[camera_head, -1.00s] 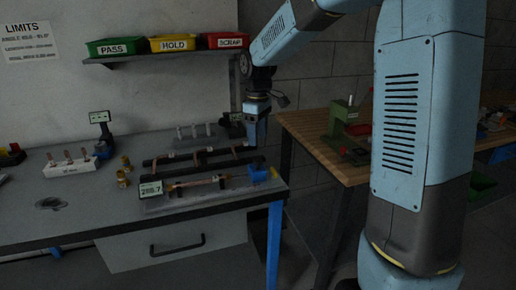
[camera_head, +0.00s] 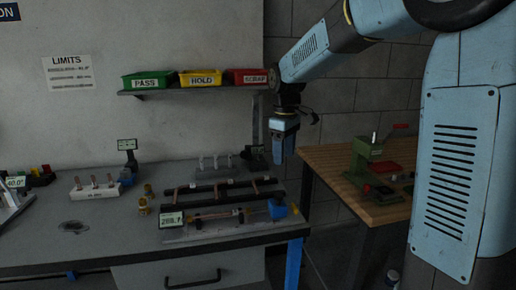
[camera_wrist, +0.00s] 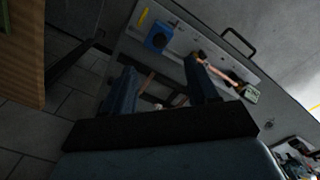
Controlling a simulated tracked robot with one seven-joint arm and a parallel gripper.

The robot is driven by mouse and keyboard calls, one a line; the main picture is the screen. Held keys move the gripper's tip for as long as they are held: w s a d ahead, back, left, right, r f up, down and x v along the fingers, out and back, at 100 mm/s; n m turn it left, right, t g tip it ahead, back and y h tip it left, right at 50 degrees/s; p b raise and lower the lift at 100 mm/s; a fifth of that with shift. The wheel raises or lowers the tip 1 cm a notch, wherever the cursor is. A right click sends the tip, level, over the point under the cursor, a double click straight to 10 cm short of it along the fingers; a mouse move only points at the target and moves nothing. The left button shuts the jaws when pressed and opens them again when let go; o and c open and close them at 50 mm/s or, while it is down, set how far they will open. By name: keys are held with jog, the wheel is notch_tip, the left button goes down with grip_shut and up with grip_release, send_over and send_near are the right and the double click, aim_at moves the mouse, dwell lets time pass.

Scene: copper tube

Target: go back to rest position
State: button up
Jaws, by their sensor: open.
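My gripper (camera_head: 284,150) hangs from my blue arm, fingers down, above the right end of the grey workbench (camera_head: 100,240). In the wrist view its two dark fingers (camera_wrist: 160,88) stand apart with nothing held between them. Below it, in the head view, a measuring fixture (camera_head: 225,222) with a display reading about 288.7 and a blue block (camera_head: 277,208) at its right end carries a copper tube (camera_head: 220,214). The tube also shows in the wrist view (camera_wrist: 217,70), beyond the fingers and partly covered by one.
A black rack (camera_head: 210,190) lies behind the fixture. Green PASS (camera_head: 150,80), yellow HOLD (camera_head: 200,78) and red SCRAP (camera_head: 246,77) bins stand on a wall shelf left of my arm. A wooden table (camera_head: 345,185) with a green press (camera_head: 366,158) stands at right.

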jog(key=s+d+m+t, duration=0.1)
jog(key=s+d+m, duration=0.2)
jog(key=s, duration=0.6)
jog(key=s+d+r+m+t, duration=0.1)
jog(key=s+d+m+t, duration=0.1)
jog(key=s, duration=0.7)
jog(key=s+d+r+m+t, duration=0.1)
jog(key=s+d+m+t, duration=0.1)
jog(key=s+d+m, duration=0.3)
jog(key=s+d, duration=0.1)
jog(key=s, duration=0.2)
jog(key=shift+s+r, duration=0.25)
jog(key=shift+s, duration=0.15)
